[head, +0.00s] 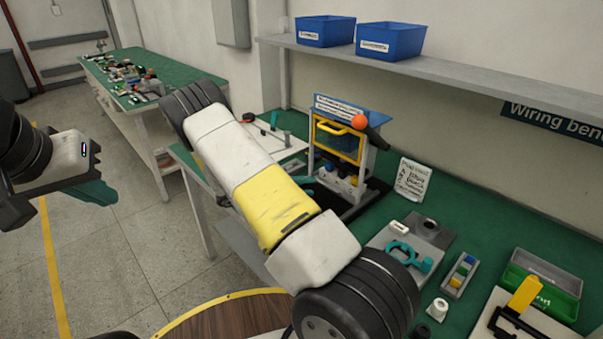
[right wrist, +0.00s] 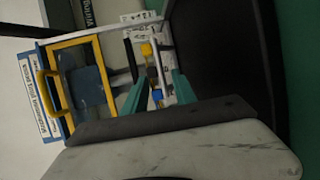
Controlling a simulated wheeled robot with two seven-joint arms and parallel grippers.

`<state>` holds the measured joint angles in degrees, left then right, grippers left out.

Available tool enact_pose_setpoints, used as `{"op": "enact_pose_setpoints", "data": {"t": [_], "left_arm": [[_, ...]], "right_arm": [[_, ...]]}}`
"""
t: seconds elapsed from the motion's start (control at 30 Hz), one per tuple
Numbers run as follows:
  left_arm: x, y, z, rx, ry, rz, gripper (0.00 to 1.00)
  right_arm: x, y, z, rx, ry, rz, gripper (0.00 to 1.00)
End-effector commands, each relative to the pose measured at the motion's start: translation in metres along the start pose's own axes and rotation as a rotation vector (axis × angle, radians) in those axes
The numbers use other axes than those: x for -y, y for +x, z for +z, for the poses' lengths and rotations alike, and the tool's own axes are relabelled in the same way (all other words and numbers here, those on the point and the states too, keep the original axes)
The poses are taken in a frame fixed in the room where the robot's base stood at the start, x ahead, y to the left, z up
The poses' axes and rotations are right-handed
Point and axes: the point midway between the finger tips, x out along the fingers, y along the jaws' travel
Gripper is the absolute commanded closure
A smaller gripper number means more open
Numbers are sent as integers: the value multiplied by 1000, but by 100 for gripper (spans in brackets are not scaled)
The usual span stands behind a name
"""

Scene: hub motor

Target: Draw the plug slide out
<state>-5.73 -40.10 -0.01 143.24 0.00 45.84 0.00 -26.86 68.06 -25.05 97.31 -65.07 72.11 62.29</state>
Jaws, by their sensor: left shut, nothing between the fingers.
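The test fixture (head: 345,108) stands on the green bench, with a yellow-framed clear door (head: 337,141) and an orange ball knob (head: 359,121). Light plug parts (head: 342,181) sit low at its front; I cannot tell which is the plug slide. In the right wrist view the door (right wrist: 88,88) is at left, and a pale piece with yellow and blue parts (right wrist: 157,75) shows between my right gripper's teal fingers (right wrist: 157,95). Those fingers are apart; contact is unclear. In the head view my right arm mostly hides that gripper. My left gripper (head: 98,193) is shut and empty, far left over the floor.
A small card (head: 412,179) stands right of the fixture. A grey plate with a teal clamp (head: 403,250), a block of coloured pieces (head: 459,274) and a green bin (head: 541,284) lie further right. A shelf (head: 440,69) with blue bins overhangs the bench.

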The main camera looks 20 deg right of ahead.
Motion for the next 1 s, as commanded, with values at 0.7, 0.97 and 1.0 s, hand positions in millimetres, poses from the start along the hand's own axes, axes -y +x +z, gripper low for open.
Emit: {"op": "enact_pose_setpoints", "data": {"t": [0.7,0.97,1.0], "left_arm": [[0,0,0,0,0,0,100],[0,0,0,0,0,0,100],[0,0,0,0,0,0,100]], "right_arm": [[0,77,0,0,-1,2,67],[0,77,0,0,-1,1,83],[0,77,0,0,-1,1,91]]}}
